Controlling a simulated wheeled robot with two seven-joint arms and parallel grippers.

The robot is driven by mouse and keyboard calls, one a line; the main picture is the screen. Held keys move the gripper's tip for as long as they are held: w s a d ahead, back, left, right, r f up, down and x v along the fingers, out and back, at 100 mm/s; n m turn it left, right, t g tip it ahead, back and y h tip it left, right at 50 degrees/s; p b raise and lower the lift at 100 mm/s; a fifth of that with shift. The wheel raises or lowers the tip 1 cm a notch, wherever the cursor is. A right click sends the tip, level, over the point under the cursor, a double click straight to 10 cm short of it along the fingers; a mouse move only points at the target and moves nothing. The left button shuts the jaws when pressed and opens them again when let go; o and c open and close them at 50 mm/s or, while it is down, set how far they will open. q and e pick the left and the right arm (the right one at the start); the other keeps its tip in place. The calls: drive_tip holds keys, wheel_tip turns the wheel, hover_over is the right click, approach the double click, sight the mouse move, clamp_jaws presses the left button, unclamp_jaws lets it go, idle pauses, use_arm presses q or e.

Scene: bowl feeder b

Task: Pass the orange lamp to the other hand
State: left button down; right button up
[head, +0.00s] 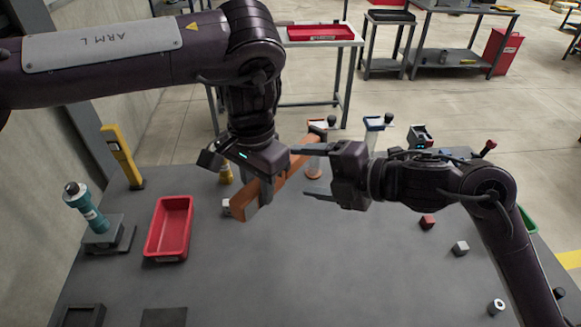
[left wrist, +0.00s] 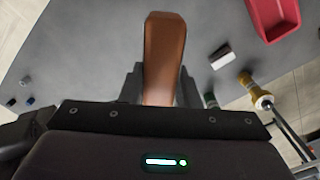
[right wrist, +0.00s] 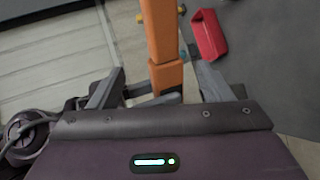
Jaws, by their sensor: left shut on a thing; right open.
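The orange lamp (head: 240,207) is a long bar held above the table, slanting up to the right in the head view. My left gripper (head: 258,190) is shut on it near its middle, pointing down. In the left wrist view the lamp (left wrist: 163,55) stands between the left fingers (left wrist: 160,88). My right gripper (head: 312,172) is open, its fingers pointing left at the lamp's right end. In the right wrist view the lamp (right wrist: 163,40) reaches down between the spread right fingers (right wrist: 157,90). I cannot tell whether they touch it.
A red tray (head: 152,229) lies on the grey table (head: 300,280) at the left, beside a teal device (head: 88,212). A yellow post (head: 122,157) stands behind. Small blocks (head: 460,247) lie at the right. The front middle of the table is clear.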

drive_tip(key=x, duration=0.5)
drive_tip(key=shift+w+a+f, duration=0.15)
drive_tip(key=shift+w+a, duration=0.1)
drive_tip(key=shift+a, duration=0.05)
drive_tip(key=c, duration=1)
use_arm(q)
drive_tip(key=c, duration=1.3)
unclamp_jaws()
use_arm(e)
drive_tip(key=shift+r, duration=0.2)
drive_tip(key=shift+c, duration=1.3)
use_arm(q)
drive_tip(key=shift+o, duration=1.4)
use_arm(e)
drive_tip(key=shift+f, duration=0.1)
